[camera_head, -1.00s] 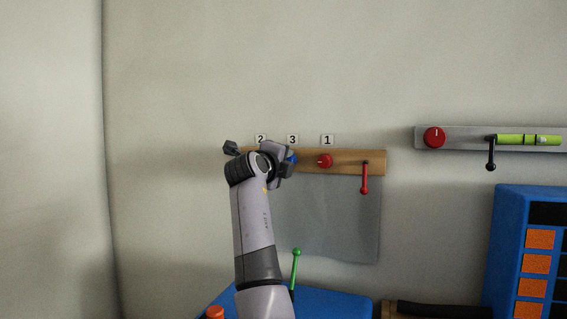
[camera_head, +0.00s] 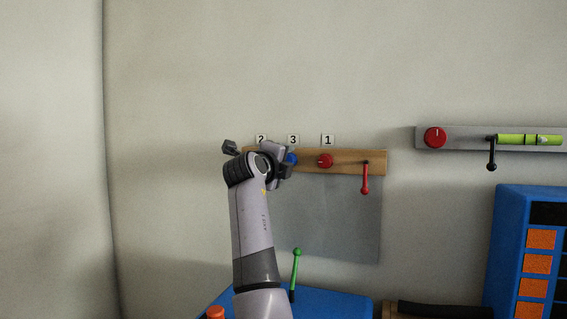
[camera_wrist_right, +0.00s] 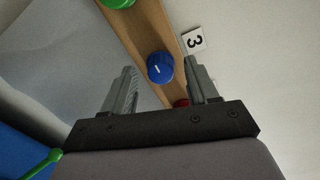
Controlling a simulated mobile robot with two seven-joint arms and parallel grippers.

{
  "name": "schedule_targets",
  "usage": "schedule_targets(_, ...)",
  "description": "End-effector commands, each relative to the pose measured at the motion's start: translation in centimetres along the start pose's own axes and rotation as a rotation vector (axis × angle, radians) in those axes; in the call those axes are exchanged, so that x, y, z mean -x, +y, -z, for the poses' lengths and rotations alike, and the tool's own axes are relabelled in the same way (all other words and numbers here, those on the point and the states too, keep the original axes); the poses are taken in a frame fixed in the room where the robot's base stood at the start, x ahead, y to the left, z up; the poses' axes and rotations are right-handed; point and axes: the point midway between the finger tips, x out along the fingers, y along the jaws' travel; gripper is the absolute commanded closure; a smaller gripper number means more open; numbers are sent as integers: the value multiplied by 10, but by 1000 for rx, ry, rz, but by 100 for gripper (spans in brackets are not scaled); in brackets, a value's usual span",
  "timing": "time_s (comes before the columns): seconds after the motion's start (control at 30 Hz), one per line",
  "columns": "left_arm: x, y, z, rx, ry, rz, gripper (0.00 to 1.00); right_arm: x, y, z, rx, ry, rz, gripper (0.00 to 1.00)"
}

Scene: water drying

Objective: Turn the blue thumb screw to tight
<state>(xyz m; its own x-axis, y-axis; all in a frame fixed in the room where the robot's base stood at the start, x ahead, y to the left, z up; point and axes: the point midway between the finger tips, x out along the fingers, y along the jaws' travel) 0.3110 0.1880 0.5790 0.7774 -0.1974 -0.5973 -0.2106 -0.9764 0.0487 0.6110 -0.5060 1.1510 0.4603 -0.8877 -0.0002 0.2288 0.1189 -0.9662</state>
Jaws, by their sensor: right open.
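The blue thumb screw (camera_wrist_right: 160,67) is a round knob with a white mark, mounted on a wooden rail (camera_head: 348,163) under the label 3 (camera_head: 293,140). In the head view the blue screw (camera_head: 292,159) is partly hidden by my right gripper (camera_head: 282,165). In the right wrist view my right gripper (camera_wrist_right: 162,75) is open, with one finger on each side of the screw in the picture. I cannot tell whether the fingers reach around it; no contact shows. My left gripper is not in view.
A red knob (camera_head: 325,161) sits close to the right of the blue screw, and a red lever (camera_head: 365,178) hangs farther right. A green knob (camera_wrist_right: 118,2) is on the rail's other side. A grey sheet (camera_head: 335,220) hangs below.

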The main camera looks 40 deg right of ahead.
Motion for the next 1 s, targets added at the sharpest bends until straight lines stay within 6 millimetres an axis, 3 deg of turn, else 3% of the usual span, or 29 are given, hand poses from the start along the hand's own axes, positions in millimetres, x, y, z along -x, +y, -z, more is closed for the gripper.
schedule_targets(0.43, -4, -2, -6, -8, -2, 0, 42, 60, 2, -1, -1, -3, -2, 42)
schedule_targets(1.0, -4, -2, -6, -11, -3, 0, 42, 65, 1, 0, 0, -1, -2, 42)
